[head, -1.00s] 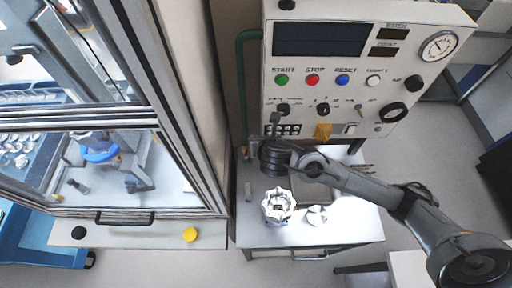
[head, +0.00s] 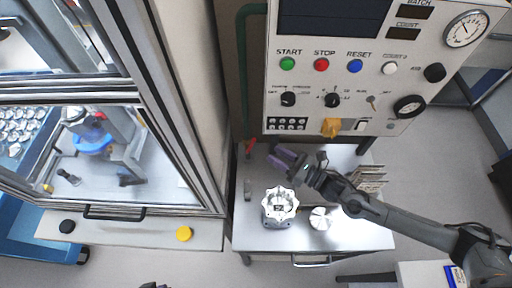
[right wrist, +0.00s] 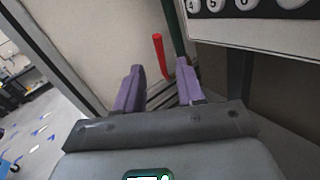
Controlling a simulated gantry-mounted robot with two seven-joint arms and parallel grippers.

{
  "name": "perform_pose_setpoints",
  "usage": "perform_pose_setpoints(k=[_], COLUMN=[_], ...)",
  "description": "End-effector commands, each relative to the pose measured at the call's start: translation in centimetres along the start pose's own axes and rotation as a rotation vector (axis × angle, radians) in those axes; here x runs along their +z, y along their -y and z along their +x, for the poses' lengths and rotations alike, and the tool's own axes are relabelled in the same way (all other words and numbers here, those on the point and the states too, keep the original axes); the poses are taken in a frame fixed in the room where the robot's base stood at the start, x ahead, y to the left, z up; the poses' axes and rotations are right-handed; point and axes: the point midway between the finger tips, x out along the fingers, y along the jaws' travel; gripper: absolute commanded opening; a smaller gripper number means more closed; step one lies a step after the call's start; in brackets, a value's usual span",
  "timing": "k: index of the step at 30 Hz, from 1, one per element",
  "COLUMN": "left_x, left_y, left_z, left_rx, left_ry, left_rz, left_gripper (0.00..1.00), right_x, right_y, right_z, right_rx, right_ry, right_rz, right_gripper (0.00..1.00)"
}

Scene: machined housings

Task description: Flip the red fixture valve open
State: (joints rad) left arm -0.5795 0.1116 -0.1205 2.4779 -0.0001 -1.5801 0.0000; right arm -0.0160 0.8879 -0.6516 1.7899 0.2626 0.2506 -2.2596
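The red valve lever (head: 251,147) stands at the back left of the white worktable, below the control panel. In the right wrist view the red lever (right wrist: 160,55) stands tilted, ahead of my fingers and between their lines. My right gripper (head: 282,157) is to the right of the lever in the head view and apart from it. Its purple fingers (right wrist: 160,83) are open with nothing between them. The valve body is hard to make out. My left gripper is not clearly in view.
The control panel (head: 372,75) with buttons and knobs rises behind the table. A green pipe (head: 242,60) runs beside it. A machined housing (head: 280,206) and a round white part (head: 320,219) are on the worktable (head: 350,235). A glazed machine enclosure (head: 185,110) stands at the left.

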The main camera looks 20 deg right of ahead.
Motion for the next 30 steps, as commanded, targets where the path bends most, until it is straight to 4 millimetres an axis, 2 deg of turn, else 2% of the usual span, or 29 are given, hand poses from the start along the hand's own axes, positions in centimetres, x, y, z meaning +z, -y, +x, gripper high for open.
perform_pose_setpoints(k=[1, 5, 21, 30], left_x=[0.1, 0.0, -0.3, -0.4], left_y=[0.0, 0.0, 0.4, 0.3], left_z=[0.3, 0.1, -1.3, -1.4], left_rx=[0.000, -0.001, -0.011, -0.009], left_ry=[0.000, 0.000, 0.000, -0.001], left_rz=[0.000, 0.001, 0.012, 0.010], left_gripper=[0.00, 0.00, 0.00, 0.00], right_x=[-0.8, -1.2, -1.2, -1.4], right_y=[0.0, -0.1, -0.1, -0.1], right_z=[-0.2, 0.5, 8.6, 10.1], right_rx=[-0.001, -0.004, -0.003, -0.002], right_ry=[-0.010, -0.016, -0.016, -0.019], right_rz=[0.003, 0.009, 0.011, 0.009], right_gripper=[0.39, 0.39, 0.39, 0.39])
